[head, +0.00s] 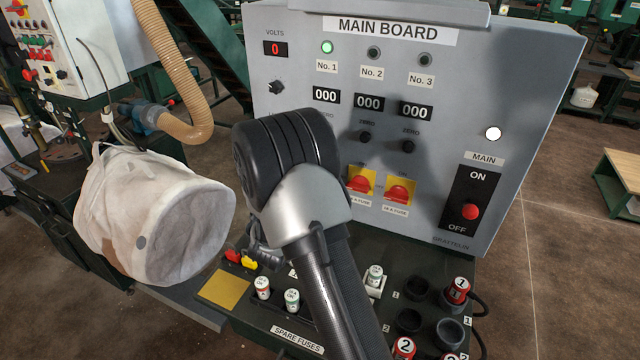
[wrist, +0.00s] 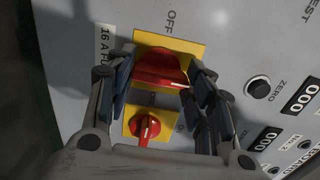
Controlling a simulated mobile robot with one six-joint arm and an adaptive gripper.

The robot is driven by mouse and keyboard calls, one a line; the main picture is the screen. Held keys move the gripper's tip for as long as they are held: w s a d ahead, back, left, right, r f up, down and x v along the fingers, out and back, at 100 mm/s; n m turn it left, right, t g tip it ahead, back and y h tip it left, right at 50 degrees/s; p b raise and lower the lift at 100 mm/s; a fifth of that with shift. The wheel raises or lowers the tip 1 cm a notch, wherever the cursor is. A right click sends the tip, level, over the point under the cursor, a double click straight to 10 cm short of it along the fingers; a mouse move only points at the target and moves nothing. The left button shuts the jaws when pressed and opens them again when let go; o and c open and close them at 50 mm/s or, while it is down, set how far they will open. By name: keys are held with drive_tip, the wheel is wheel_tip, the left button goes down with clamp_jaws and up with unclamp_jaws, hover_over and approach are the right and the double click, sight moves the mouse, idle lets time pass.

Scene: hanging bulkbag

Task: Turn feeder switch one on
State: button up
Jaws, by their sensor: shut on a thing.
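In the wrist view my gripper (wrist: 163,72) is shut on a red rotary switch handle (wrist: 160,62) on a yellow plate, a finger on each side. An "OFF" label stands beside this plate. The handle lies crosswise to the neighbouring red switch (wrist: 146,130), whose handle runs up and down in the picture. In the head view my arm covers the held switch and my gripper. The other two red switches show there, one in the middle (head: 361,184) and one on the right (head: 398,192). The No. 1 lamp (head: 327,47) is green; No. 2 and No. 3 are dark.
The grey main board (head: 545,80) carries several displays and knobs. Its main switch (head: 470,211) has a red knob, nearer "OFF", under a lit white lamp (head: 493,133). A white bulk bag (head: 135,215) hangs at left. Fuses and sockets stand on the bench below the board.

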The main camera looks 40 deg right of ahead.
drive_tip(key=o, duration=1.1)
drive_tip(key=shift+c, duration=0.2)
drive_tip(key=shift+a, duration=0.1)
drive_tip(key=v, duration=1.2)
drive_tip(key=shift+w, duration=0.1)
